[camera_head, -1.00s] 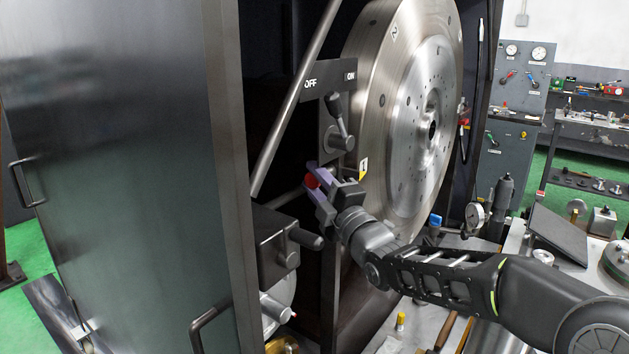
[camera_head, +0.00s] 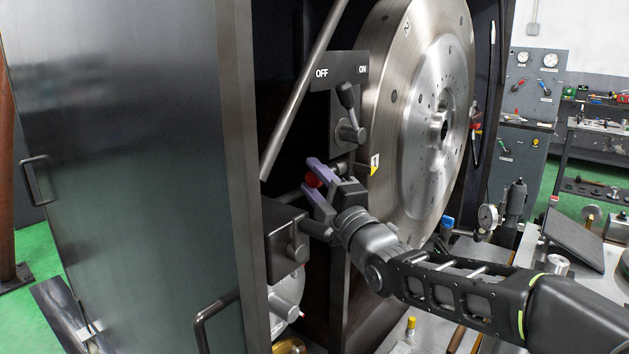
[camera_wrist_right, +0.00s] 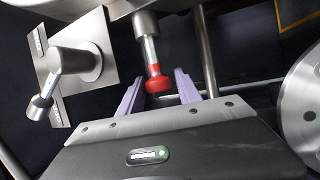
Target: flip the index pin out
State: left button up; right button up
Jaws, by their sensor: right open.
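The index pin appears as a grey shaft with a red knob at its end, and the knob (camera_wrist_right: 157,82) shows clearly in the right wrist view. In the head view the red knob (camera_head: 313,180) is partly hidden by my fingers. My right gripper (camera_head: 310,184) is open, with its purple fingers around the knob. In the right wrist view the two fingers of the gripper (camera_wrist_right: 159,77) stand on either side of the knob, with gaps visible. I cannot tell whether either finger touches it. My left gripper is not in view.
A lever (camera_head: 348,103) on an OFF/ON plate (camera_head: 340,71) sits above the gripper. The large metal disc (camera_head: 402,140) is close on the right. A grey block with a handle (camera_head: 287,240) lies below left. A cabinet panel (camera_head: 130,180) fills the left side.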

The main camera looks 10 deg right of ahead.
jog(key=b+v, duration=0.1)
jog(key=v, duration=0.6)
jog(key=shift+s+b, duration=0.4)
jog(key=shift+f, duration=0.15)
